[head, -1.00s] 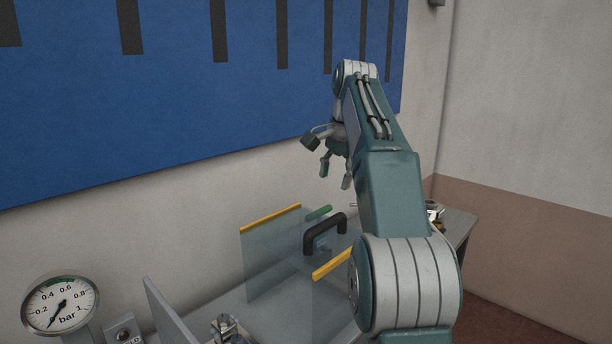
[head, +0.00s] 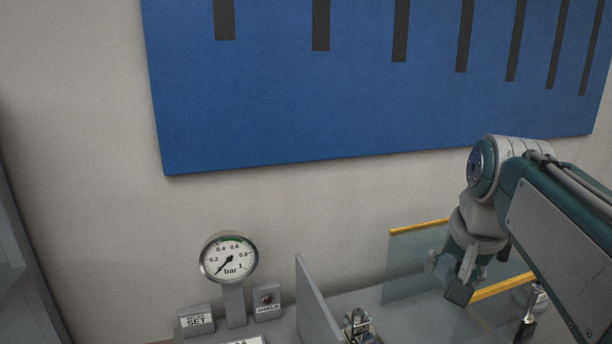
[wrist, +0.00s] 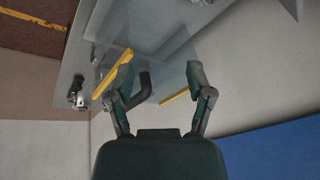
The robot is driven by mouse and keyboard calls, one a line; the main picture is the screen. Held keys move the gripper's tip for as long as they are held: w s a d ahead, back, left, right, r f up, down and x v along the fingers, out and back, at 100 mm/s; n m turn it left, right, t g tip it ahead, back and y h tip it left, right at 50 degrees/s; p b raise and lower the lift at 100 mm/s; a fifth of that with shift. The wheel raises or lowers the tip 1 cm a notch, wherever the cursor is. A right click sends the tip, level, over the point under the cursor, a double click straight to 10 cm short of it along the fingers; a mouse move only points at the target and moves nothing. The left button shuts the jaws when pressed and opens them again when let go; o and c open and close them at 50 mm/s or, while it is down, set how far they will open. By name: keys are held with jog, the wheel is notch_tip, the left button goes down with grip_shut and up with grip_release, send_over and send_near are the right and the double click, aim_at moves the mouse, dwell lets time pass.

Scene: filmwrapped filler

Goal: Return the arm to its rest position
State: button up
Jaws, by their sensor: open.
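My gripper (head: 464,272) hangs from the end of my arm at the right of the head view, with its fingers pointing down. It is in front of the clear panel in that picture, and I cannot tell the distance between them. In the wrist view my gripper (wrist: 160,78) shows two dark green fingers spread wide apart with nothing held between them. A black handle (wrist: 143,90) appears between the fingers there, beyond the tips. My arm's upper links fill the lower right of the head view.
A clear panel (head: 408,262) with yellow edge strips stands on the grey bench. A pressure gauge (head: 229,257), a SET box (head: 196,321), a SHIELD box (head: 267,303) and an upright grey plate (head: 316,310) stand left of it. A blue wall board (head: 380,85) is behind.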

jog(key=s+a+f+n, duration=0.2)
jog(key=s+f+n, duration=0.1)
jog(key=s+f, duration=0.3)
jog(key=s+a+f+n+t, duration=0.1)
jog(key=s+a+f+n, duration=0.2)
jog(key=s+f, duration=0.3)
notch_tip(320, 180, down, 2)
jog(key=shift+s+a+f, duration=0.1)
jog(key=shift+s+a, duration=0.15)
jog(key=shift+a, duration=0.1)
